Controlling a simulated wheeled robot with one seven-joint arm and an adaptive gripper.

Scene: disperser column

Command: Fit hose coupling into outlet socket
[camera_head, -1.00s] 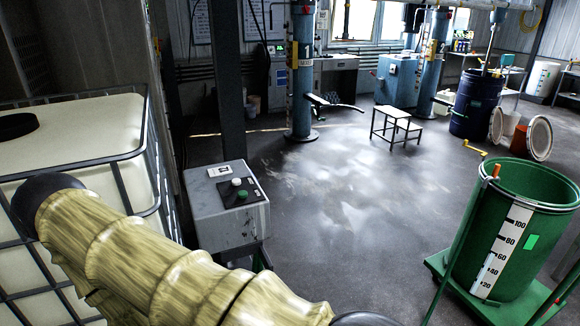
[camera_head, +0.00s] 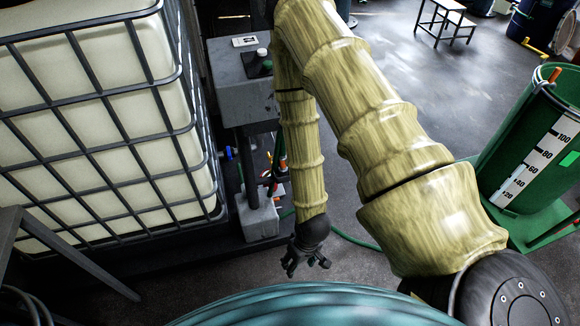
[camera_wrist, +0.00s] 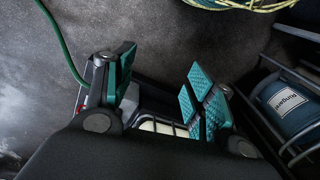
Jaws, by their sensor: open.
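My gripper (camera_head: 306,262) hangs low at the end of my arm, beside the foot of a grey pedestal. In the wrist view its green-padded fingers (camera_wrist: 163,88) stand apart with nothing held between them. A green hose (camera_head: 352,239) lies on the floor to the right of my gripper; a green hose (camera_wrist: 66,45) also runs along the left in the wrist view. Small red, orange and blue fittings (camera_head: 272,172) show beside the pedestal, partly behind my arm. I cannot tell which part is the hose coupling or the outlet socket.
A caged white tank (camera_head: 95,130) fills the left. The grey control box (camera_head: 238,95) stands on the pedestal (camera_head: 258,215). A green drum (camera_head: 530,140) is at the right. The wrist view shows a blue labelled container (camera_wrist: 285,105) in a rack and a yellow-green coil (camera_wrist: 240,4).

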